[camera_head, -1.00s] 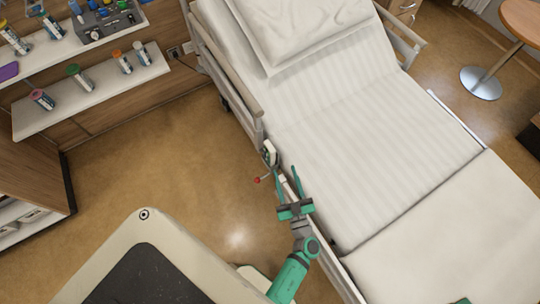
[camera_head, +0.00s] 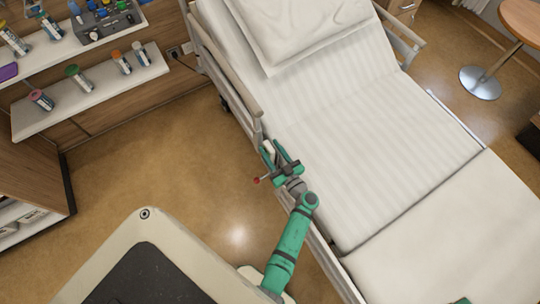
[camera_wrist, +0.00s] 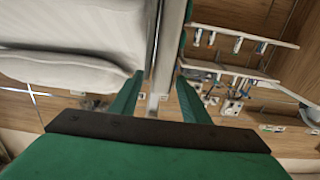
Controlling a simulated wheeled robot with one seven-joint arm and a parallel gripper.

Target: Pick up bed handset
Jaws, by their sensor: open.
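The bed handset (camera_head: 268,147) is a small pale piece at the bed's side rail, partly hidden by my fingers in the head view. My gripper (camera_head: 272,148) is open, its green fingers reaching up the picture on either side of the handset. I cannot tell whether they touch it. In the wrist view the two fingers (camera_wrist: 158,92) stand apart, with the pale upright strip of the bed side between them. The handset is not clearly made out there.
The bed (camera_head: 370,150) with its pale mattress lies to the right, close beside my gripper. A side rail (camera_head: 228,70) runs above the handset. A small red-ended piece (camera_head: 257,180) sticks out left of my gripper. Shelves (camera_head: 95,100) hold bottles at upper left. The floor between is clear.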

